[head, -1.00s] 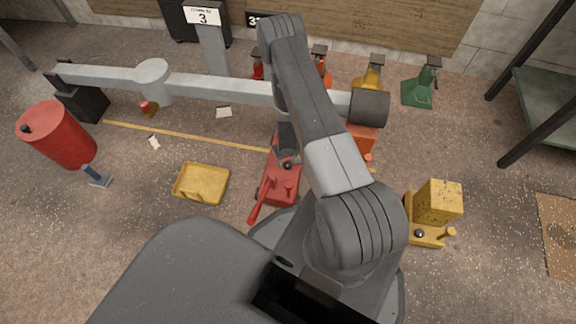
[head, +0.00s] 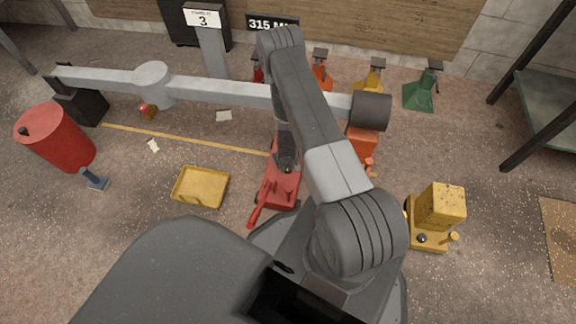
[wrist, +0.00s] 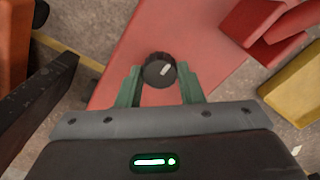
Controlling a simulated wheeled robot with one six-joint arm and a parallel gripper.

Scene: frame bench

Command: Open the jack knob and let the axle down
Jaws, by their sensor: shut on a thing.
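The jack knob (wrist: 159,70) is black and round with a white mark, and it sits on the red jack (wrist: 205,45). In the wrist view my gripper (wrist: 158,78) has its green fingers on either side of the knob, shut on it. In the head view the red jack (head: 283,192) lies low at the centre, with its red handle toward the lower left. My gripper is at its top, largely hidden by my arm. The grey axle (head: 220,92) runs across the picture above the floor, partly behind my arm, with a dark cylinder (head: 371,111) at its right end.
A yellow tray (head: 201,203) lies left of the jack. A red drum (head: 60,138) stands at far left. A yellow block on a yellow jack (head: 428,238) stands at right. Several coloured stands, including a green one (head: 419,95), line the back.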

